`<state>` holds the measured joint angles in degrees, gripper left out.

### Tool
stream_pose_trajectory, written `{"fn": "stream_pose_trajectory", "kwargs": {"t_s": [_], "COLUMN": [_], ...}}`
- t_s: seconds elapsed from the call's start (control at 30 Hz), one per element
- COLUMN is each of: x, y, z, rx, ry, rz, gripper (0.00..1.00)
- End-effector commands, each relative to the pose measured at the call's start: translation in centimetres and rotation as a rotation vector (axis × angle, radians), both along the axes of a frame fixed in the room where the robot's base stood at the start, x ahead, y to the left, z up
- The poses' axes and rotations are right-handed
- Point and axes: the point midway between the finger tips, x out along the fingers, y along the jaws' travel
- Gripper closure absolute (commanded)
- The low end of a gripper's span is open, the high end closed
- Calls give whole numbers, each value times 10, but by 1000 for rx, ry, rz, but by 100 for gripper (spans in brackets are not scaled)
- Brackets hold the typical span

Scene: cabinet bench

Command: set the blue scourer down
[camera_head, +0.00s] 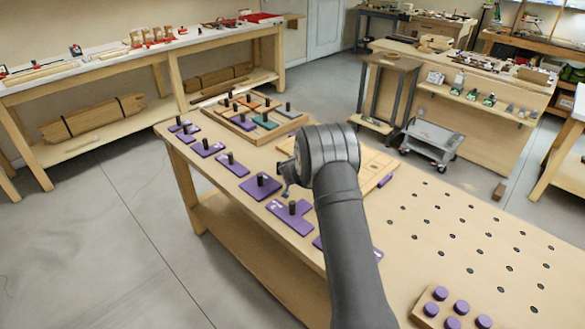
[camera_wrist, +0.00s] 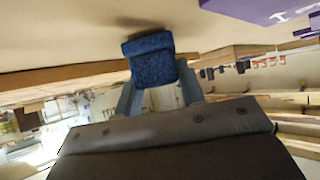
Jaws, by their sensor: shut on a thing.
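The blue scourer (camera_wrist: 151,60) is a dark blue, rough-textured block at the upper middle of the wrist view. My gripper (camera_wrist: 158,88) is shut on it, with a grey finger at each side. A pale tan surface with a soft shadow lies just beyond the scourer; I cannot tell whether they touch. In the head view, part of my gripper (camera_head: 288,178) shows left of my dark arm, over the bench (camera_head: 405,275) near the purple pieces. The scourer cannot be made out there.
Purple plates with black pegs, such as one plate (camera_head: 261,187), line the bench's left edge. A wooden tray (camera_head: 240,127) of coloured pieces stands at the back. A block with purple knobs (camera_head: 433,311) sits front right. The dotted bench area at right is clear.

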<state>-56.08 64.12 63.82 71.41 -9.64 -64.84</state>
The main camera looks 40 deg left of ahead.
Motion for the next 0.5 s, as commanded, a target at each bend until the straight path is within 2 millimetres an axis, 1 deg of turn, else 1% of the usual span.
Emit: {"fn": "stream_pose_trajectory", "kwargs": {"t_s": [0.3, 0.43, 0.47, 0.5], "x": [0, 0, 0, 0], "y": [0, 0, 0, 0], "z": [-2, -6, -5, -5], "rx": [1, 0, 1, 1], "ry": [1, 1, 1, 1], "rz": [-1, -1, -1, -1], "gripper": [87, 87, 58, 50]}}
